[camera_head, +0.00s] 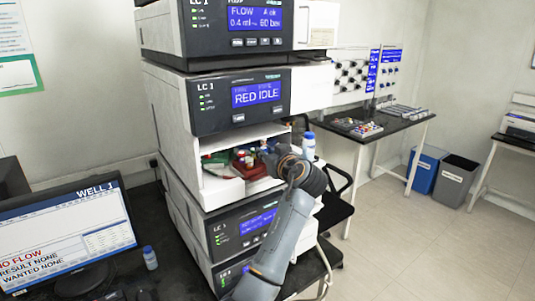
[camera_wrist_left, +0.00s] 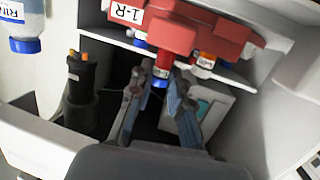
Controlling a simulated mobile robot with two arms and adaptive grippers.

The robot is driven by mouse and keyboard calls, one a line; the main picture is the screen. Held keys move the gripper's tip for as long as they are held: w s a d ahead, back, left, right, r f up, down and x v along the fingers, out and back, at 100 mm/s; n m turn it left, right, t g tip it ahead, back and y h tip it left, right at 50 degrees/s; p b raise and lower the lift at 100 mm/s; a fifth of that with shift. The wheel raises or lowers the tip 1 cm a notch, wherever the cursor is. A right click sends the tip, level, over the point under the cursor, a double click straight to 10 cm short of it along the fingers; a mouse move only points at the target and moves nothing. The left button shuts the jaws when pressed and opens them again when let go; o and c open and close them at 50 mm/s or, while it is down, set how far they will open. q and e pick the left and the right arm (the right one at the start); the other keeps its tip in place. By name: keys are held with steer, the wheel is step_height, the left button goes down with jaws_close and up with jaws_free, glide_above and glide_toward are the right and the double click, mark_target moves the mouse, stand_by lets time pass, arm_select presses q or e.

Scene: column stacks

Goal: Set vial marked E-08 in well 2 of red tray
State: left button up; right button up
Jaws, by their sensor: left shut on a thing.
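The red tray (camera_head: 240,160) sits in the open bay of the instrument stack; in the left wrist view the red tray (camera_wrist_left: 232,32) hangs upside down with a "1-R" label. My left gripper (camera_head: 270,160) reaches into the bay at the tray's right side. In the wrist view its fingers (camera_wrist_left: 160,82) are shut on a small blue-capped vial (camera_wrist_left: 160,72) close against the tray. The vial's mark is too small to read, so I cannot tell whether it is E-08, nor whether it stands in a well. My right gripper is not in view.
An orange-capped vial (camera_wrist_left: 206,60) is beside the held one. A green tray (camera_head: 212,165) lies left in the bay. Bay walls and a shelf leave tight room. A blue-capped bottle (camera_head: 309,147) stands right of the bay. The monitor (camera_head: 65,235) reads "WELL 1", "NO FLOW".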

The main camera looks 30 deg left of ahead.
arm_select(q)
steer(key=shift+w+a, duration=0.1)
steer(key=shift+a, duration=0.35)
stand_by(0.6)
steer(key=shift+b, duration=0.4)
steer(key=shift+f+b, duration=0.9)
steer(key=shift+f, duration=0.1)
stand_by(0.5)
stand_by(0.4)
